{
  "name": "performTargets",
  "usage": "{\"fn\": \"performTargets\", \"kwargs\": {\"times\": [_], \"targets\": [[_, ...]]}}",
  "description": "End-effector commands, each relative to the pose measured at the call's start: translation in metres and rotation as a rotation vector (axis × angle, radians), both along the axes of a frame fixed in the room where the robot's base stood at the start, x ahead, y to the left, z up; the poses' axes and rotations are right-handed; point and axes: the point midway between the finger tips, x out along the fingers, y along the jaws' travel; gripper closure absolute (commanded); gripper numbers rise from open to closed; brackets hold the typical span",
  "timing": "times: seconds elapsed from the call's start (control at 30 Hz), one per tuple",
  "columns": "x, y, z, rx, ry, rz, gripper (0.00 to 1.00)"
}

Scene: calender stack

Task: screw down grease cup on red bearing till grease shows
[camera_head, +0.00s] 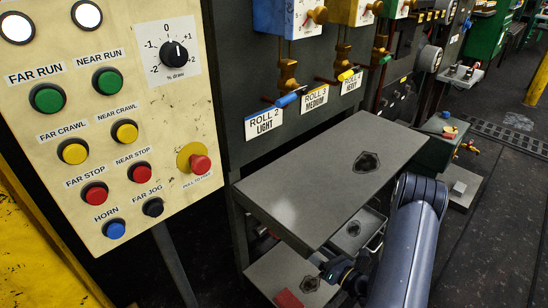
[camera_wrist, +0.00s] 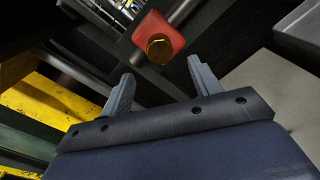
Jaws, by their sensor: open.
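The red bearing (camera_wrist: 172,30) sits on a grey shaft at the top middle of the wrist view. A round amber-brass grease cup (camera_wrist: 159,48) is on its near face. No grease can be made out on it. My gripper (camera_wrist: 161,68) is open and empty, its two grey fingers pointing toward the bearing. The cup lies between the fingers' lines but beyond the tips, apart from them. In the head view my gripper (camera_head: 338,272) is low, beside the cart's lower shelf, and partly hidden by my arm.
A grey cart (camera_head: 325,180) stands close to my arm, with a dark stain on top. A button panel (camera_head: 110,120) stands at left. Yellow framework (camera_wrist: 45,105) lies left in the wrist view.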

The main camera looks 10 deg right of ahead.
Motion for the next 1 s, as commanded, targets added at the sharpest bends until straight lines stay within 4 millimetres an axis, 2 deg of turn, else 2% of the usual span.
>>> {"fn": "performTargets", "kwargs": {"times": [0.53, 0.7, 1.0], "targets": [[0.068, 0.049, -0.002, -0.002, -0.004, 0.003, 0.41], [0.078, 0.055, -0.001, 0.001, -0.003, 0.002, 0.41], [0.077, 0.055, -0.001, -0.009, -0.009, 0.000, 0.41]]}}
